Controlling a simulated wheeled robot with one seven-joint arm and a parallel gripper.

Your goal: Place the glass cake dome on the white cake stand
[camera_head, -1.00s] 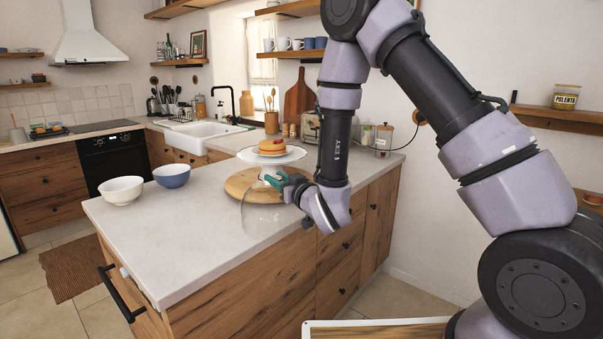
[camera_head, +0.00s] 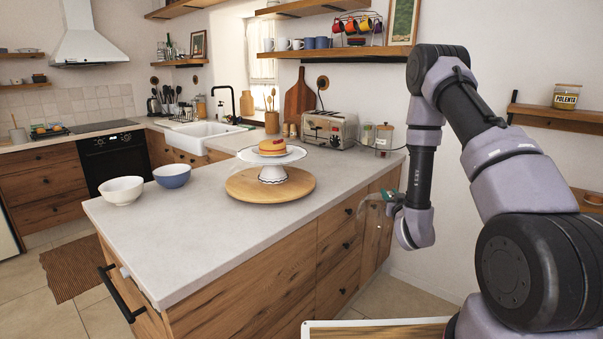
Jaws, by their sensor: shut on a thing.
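The white cake stand (camera_head: 272,173) stands upright on a round wooden board (camera_head: 240,186) on the counter, with a small layered cake (camera_head: 272,147) on its plate. My gripper (camera_head: 388,198) is off the counter's right edge, to the right of the stand and apart from it. It is shut on the glass cake dome (camera_head: 374,212), which shows only as a faint clear outline to the left of the fingers. The dome's full shape and tilt are hard to make out. The stand carries no dome.
A white bowl (camera_head: 121,190) and a blue bowl (camera_head: 172,176) sit at the counter's left. A toaster (camera_head: 330,130) and jars (camera_head: 384,138) stand behind the stand. A shelf with mugs (camera_head: 350,53) hangs above. The front of the counter (camera_head: 190,235) is clear.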

